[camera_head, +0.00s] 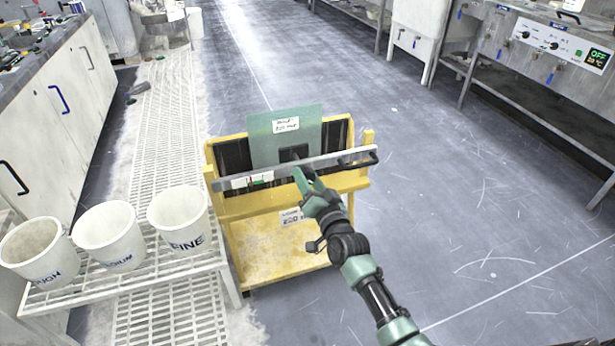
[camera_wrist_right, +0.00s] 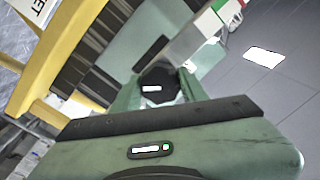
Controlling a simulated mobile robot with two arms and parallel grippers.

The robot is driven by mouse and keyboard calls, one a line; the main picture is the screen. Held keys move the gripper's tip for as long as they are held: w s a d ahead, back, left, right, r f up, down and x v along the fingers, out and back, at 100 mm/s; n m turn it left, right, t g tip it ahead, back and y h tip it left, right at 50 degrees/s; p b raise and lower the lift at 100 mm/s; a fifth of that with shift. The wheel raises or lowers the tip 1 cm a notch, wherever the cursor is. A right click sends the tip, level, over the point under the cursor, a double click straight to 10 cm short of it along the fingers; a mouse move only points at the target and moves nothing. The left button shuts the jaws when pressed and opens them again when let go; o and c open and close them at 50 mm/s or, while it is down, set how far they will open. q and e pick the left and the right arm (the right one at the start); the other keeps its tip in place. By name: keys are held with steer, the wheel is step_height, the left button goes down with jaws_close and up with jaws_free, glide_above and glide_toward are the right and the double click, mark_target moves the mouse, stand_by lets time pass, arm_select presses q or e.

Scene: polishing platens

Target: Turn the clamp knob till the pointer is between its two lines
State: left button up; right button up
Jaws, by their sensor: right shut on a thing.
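The clamp (camera_head: 330,163) is a pale metal bar across the front of a yellow stand, in front of a grey-green plate (camera_head: 262,133). Its scale (camera_head: 258,180), with white, red and green patches, is left of my right gripper (camera_head: 303,180). The pointer is too small to read against its lines. In the right wrist view, the dark clamp knob (camera_wrist_right: 158,86) with a white mark sits between the fingers of my right gripper (camera_wrist_right: 160,95), which is shut on it. Part of the scale (camera_wrist_right: 228,10) shows at the top there. My left gripper is out of view.
The yellow stand (camera_head: 258,255) stands on the grey floor. Three white buckets, one marked FINE (camera_head: 180,220), are on a low grated bench at left. A cabinet (camera_head: 55,110) is at far left, and machines (camera_head: 550,45) line the right. Floor right of the stand is clear.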

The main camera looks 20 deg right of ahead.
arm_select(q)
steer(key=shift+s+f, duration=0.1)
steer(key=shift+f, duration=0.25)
arm_select(e)
steer(key=shift+a+m, duration=0.15)
steer(key=shift+m, duration=0.75)
steer(key=o, duration=1.3)
steer(key=shift+o, duration=0.2)
steer(key=shift+s, duration=0.2)
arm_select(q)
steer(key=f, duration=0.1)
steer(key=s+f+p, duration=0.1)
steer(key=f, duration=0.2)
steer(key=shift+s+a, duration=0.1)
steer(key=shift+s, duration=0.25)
arm_select(e)
steer(key=s, duration=0.7)
steer(key=shift+s+d+f, duration=0.2)
steer(key=shift+d, duration=0.15)
